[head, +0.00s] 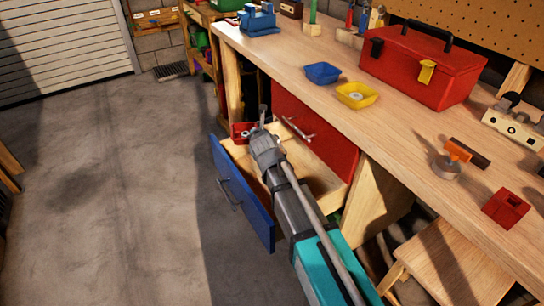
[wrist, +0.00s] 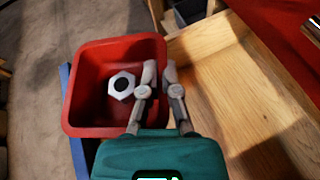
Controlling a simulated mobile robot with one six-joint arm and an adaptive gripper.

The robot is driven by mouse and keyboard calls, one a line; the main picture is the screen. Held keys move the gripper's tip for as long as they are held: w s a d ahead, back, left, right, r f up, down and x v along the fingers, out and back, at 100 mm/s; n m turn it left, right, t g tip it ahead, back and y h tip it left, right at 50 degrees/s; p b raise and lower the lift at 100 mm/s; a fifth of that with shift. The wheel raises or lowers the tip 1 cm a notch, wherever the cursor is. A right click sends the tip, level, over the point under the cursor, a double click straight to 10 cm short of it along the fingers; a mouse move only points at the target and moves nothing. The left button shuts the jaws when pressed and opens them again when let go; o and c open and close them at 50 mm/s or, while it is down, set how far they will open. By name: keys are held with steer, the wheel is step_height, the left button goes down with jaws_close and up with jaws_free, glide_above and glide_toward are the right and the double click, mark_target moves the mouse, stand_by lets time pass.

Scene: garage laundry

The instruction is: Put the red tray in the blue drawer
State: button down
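The red tray (wrist: 85,123), with a hex nut (wrist: 122,86) in it, is at the far end of the open blue drawer (head: 240,196). The tray also shows in the head view (head: 238,128), partly hidden by my gripper (head: 264,118). In the wrist view my gripper (wrist: 160,72) has its fingers close together at the tray's right wall, and appears shut on that wall. The tray overlaps the blue front in that view; I cannot tell whether it touches the drawer. The drawer's bare wooden inside (wrist: 235,85) shows right of the tray.
A closed red drawer (head: 315,130) is beside the open one, under the workbench (head: 290,65). On the bench are a blue tray (head: 322,72), a yellow tray (head: 356,94) and a red toolbox (head: 422,68). A wooden stool (head: 452,262) stands at right. The floor at left is clear.

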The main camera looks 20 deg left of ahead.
steer(key=w+d+f+b, duration=0.1)
steer(key=d+f+b, duration=0.2)
steer(key=f+b, duration=0.1)
steer(key=shift+d+f, duration=0.4)
steer(key=shift+f, duration=0.1)
steer(key=shift+w+d+f, duration=0.1)
steer(key=shift+w+d+f+b, duration=0.1)
steer(key=shift+d+f+b, duration=0.05)
steer(key=shift+f+b, duration=0.9)
steer(key=shift+d+f+b, duration=0.15)
steer(key=shift+f+b, duration=0.7)
steer(key=shift+b, duration=0.25)
steer(key=shift+f+b, duration=0.6)
steer(key=c, duration=0.8)
jaws_free()
steer(key=shift+r, duration=0.2)
